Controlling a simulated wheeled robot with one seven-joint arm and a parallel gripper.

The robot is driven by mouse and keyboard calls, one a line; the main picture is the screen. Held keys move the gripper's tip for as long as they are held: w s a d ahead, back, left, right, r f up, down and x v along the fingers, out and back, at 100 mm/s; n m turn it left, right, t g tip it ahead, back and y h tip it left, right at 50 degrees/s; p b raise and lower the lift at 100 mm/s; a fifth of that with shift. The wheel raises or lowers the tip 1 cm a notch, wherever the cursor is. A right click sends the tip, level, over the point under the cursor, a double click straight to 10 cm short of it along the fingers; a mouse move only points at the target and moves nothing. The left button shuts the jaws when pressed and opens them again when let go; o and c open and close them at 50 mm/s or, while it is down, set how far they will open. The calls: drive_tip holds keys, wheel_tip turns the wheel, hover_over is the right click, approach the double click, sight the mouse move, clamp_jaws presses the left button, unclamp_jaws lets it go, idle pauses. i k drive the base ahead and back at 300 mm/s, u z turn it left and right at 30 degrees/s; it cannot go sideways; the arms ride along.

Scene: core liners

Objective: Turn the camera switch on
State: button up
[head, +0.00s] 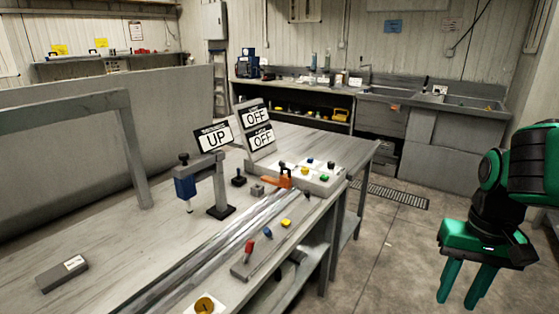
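A grey control box (318,184) sits on the workbench, with small yellow, red, green and black controls on top. Behind it stands a panel with two OFF signs (260,126); the small print above each OFF is too small to read. I cannot tell which control is the camera switch. An orange lever or clamp (272,179) is at the box's left end. My gripper (464,297) hangs at the right, fingers pointing down and apart, with nothing between them. It is over the floor side, well away from the box.
A grey block (62,274) lies at left. Open floor (385,240) separates bench and gripper.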

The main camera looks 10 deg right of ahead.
sight(331, 165)
drive_tip(key=k, duration=0.45)
drive_tip(key=z, duration=0.3)
drive_tip(key=i, duration=1.35)
